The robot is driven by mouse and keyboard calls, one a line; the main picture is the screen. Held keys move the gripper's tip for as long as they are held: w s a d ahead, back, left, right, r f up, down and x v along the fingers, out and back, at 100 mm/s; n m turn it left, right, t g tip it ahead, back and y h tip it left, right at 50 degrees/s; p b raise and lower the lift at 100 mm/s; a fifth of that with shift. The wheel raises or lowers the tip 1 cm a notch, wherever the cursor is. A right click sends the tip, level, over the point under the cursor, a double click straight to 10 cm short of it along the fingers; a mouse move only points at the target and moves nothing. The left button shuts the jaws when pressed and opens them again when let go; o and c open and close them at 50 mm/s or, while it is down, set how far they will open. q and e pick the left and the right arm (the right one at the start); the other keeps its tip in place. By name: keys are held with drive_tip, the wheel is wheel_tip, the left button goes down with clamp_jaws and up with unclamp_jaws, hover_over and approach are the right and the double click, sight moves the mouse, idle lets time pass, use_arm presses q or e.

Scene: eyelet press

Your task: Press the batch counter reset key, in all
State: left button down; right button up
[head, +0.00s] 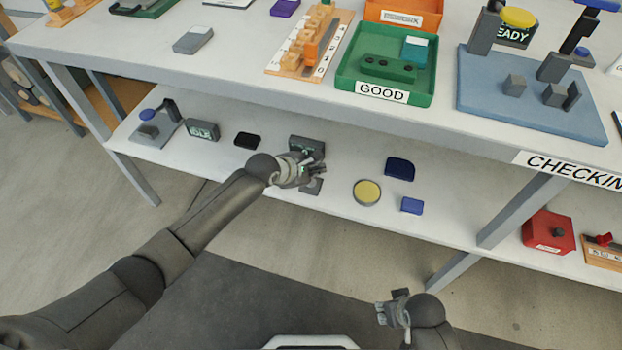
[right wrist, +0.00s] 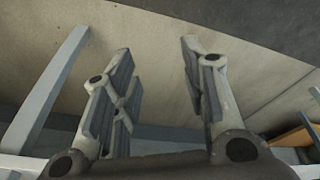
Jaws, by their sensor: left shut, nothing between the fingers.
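A dark grey box (head: 306,143), which may be the batch counter, stands on the lower shelf. My left gripper (head: 318,172) is shut and empty right in front of it and covers much of its front. No reset key can be made out there, and I cannot tell whether the fingers touch the box. A small grey block (head: 312,187) shows just below the fingers. My right gripper (head: 392,306) is low in front of the bench; in the right wrist view its fingers (right wrist: 158,75) are apart with nothing between them.
On the lower shelf (head: 335,208) are a small display unit (head: 202,130), a black block (head: 246,140), a yellow-topped disc (head: 367,192), a dark blue piece (head: 400,168) and a blue block (head: 412,206). The upper tabletop (head: 235,70) overhangs this shelf.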

sight(314, 184)
use_arm(q)
drive_tip(key=shift+r, duration=0.3)
drive_tip(key=shift+r+p, duration=0.7)
drive_tip(key=shift+p, duration=0.4)
drive_tip(key=shift+r+p, duration=0.5)
drive_tip(key=shift+p, duration=0.1)
use_arm(e)
drive_tip(key=s+f, duration=0.5)
drive_tip(key=f, duration=0.5)
drive_tip(key=shift+s+d+f+g, duration=0.35)
drive_tip(key=shift+s+f+g, duration=0.05)
